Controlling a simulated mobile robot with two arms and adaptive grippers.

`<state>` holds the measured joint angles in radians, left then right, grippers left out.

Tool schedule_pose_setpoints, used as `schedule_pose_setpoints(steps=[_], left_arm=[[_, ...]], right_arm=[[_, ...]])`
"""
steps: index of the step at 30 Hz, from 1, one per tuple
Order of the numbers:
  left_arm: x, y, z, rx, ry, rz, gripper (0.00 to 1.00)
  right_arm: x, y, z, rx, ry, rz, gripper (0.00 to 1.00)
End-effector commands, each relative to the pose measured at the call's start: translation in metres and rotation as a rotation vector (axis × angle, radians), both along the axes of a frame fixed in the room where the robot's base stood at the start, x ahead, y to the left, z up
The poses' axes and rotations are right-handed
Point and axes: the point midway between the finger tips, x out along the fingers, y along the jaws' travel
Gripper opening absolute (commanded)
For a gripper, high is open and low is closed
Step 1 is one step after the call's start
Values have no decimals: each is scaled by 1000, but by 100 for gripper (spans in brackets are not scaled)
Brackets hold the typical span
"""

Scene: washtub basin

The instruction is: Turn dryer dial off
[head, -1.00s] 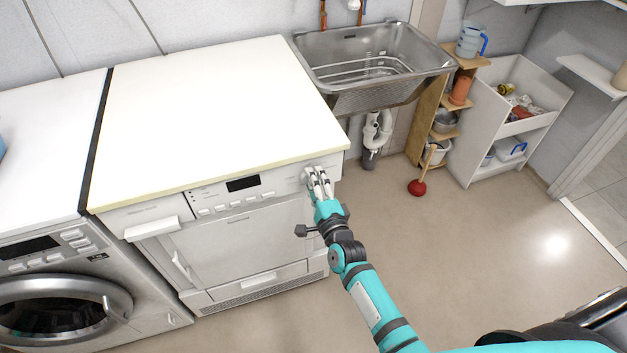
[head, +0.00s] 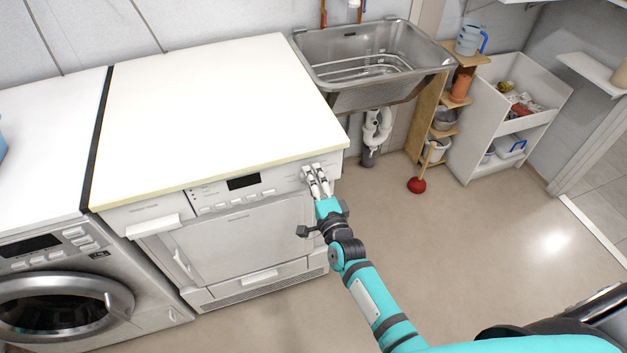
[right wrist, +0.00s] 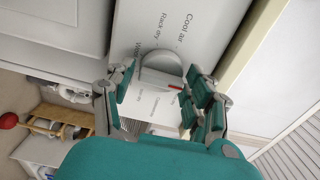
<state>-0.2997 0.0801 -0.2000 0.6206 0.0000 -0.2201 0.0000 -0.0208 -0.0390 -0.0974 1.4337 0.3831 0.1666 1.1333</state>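The white dryer (head: 240,245) stands under the pale worktop, its control panel along the upper front. The round dryer dial (right wrist: 162,66) shows in the right wrist view, pale with a red mark near its lower right. Printed words such as "Cool air" and "Rack dry" surround it. My right gripper (right wrist: 160,82) is open, with fingers on both sides of the dial; contact cannot be told. In the head view my right gripper (head: 315,174) is at the panel's right end and hides most of the dial. My left gripper is not in view.
A washing machine (head: 60,290) stands left of the dryer. The worktop (head: 210,110) overhangs just above the panel. A steel sink (head: 375,65) is behind on the right, with a red plunger (head: 416,186) on the floor. The floor right of the dryer is clear.

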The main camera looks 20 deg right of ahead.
Motion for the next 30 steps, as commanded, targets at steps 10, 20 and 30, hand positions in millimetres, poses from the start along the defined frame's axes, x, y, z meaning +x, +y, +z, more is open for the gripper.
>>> schedule_pose_setpoints(steps=[10,20,30], left_arm=[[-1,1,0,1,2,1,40],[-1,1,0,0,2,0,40],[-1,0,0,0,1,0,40]], right_arm=[[0,0,1,3,-1,0,70],[-43,-2,-1,2,3,0,70],[-107,-4,-1,1,2,1,70]])
